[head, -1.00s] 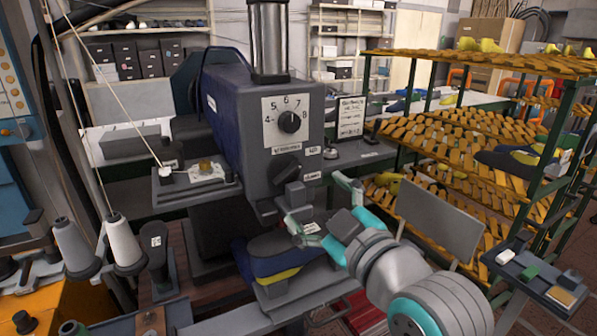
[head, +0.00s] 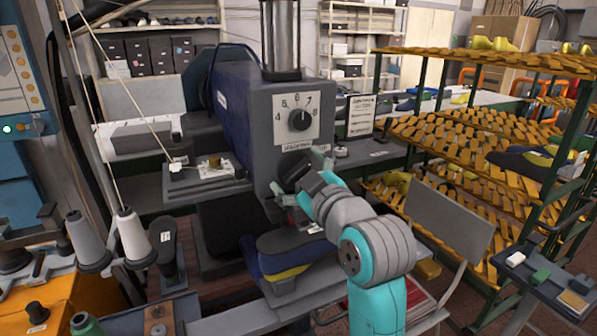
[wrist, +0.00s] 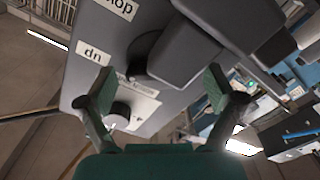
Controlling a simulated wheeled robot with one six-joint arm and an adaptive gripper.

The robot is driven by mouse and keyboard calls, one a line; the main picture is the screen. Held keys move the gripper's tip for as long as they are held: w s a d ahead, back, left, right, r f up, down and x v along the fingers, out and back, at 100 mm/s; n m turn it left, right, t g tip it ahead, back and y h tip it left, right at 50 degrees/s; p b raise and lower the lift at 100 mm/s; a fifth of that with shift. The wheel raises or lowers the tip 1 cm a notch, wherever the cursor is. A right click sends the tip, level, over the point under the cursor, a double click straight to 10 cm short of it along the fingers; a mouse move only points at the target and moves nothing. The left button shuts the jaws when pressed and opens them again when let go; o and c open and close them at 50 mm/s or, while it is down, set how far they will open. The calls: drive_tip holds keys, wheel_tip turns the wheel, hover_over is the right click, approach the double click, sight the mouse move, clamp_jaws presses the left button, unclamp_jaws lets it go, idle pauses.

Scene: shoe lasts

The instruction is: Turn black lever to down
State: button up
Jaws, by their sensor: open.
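The black lever (head: 292,172) sits on the front of the grey-blue machine (head: 262,125), below its numbered dial (head: 300,118). In the wrist view the lever (wrist: 180,52) is a dark block on a round base, beside upside-down labels reading "up" (wrist: 93,50) and, partly cut off, "down" (wrist: 122,6). My gripper (head: 299,176) is open at the machine's front, with one fingertip above and right of the lever and the other below it. In the wrist view the gripper's (wrist: 160,90) green-padded fingers stand apart, the lever's near end between and beyond them. Contact cannot be told.
A blue and yellow shoe form (head: 288,262) lies under the machine head. A rack of yellow lasts (head: 470,135) and a grey panel (head: 448,225) stand right. Thread cones (head: 132,238) are at left. A small tray of blocks (head: 545,280) is at lower right.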

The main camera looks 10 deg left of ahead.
drive_tip(key=c, duration=1.1)
drive_tip(key=shift+c, duration=0.2)
drive_tip(key=shift+m, duration=0.3)
drive_tip(key=m, duration=0.6)
drive_tip(key=shift+d, duration=0.1)
drive_tip(key=m, duration=0.3)
drive_tip(key=shift+w+d+m, duration=0.1)
drive_tip(key=shift+m, duration=2)
